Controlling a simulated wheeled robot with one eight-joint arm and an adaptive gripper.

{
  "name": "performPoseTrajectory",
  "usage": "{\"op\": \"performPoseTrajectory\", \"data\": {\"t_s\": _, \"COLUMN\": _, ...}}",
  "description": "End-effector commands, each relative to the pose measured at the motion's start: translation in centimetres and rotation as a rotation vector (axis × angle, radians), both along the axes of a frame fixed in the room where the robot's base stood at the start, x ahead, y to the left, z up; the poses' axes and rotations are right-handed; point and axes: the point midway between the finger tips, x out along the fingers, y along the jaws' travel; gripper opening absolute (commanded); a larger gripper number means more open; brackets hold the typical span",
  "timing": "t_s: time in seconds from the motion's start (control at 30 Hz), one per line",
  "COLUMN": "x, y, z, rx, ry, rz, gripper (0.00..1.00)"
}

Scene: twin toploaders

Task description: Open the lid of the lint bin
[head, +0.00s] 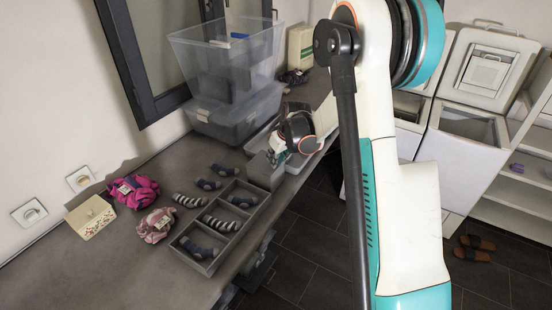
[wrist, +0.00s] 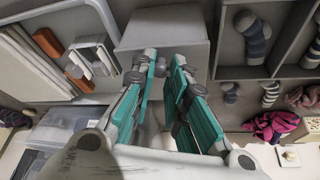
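A small plain grey box (head: 263,172), which looks like the lint bin, stands on the counter at the right end of the divided sock tray. In the wrist view the grey box (wrist: 160,30) lies straight beyond my fingertips. Its top looks covered, but I cannot tell the lid's edge clearly. My gripper (head: 275,157) is right at the box in the head view, partly hidden by my own wrist. In the wrist view my gripper (wrist: 165,62) has its teal fingers apart, with a narrow empty gap. I cannot tell whether the fingertips touch the box.
The grey divided tray (head: 221,232) holds several socks; more socks lie behind it. Pink cloths (head: 134,191) and a cream lidded box (head: 90,216) are at left. Clear stacked bins (head: 230,80) stand behind. White toploaders (head: 465,135) are across the dark floor at right.

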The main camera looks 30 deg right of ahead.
Motion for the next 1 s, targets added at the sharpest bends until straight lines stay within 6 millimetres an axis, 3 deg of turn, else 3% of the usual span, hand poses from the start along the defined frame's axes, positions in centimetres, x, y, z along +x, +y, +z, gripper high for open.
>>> {"op": "performPoseTrajectory", "data": {"t_s": 0.47, "x": 0.6, "y": 0.4, "z": 1.2, "rx": -0.056, "ry": 0.083, "rz": 0.003, "gripper": 0.00}}
{"op": "performPoseTrajectory", "data": {"t_s": 1.0, "x": 3.8, "y": 2.5, "z": 4.7, "rx": -0.319, "ry": 0.476, "rz": 0.003, "gripper": 0.00}}
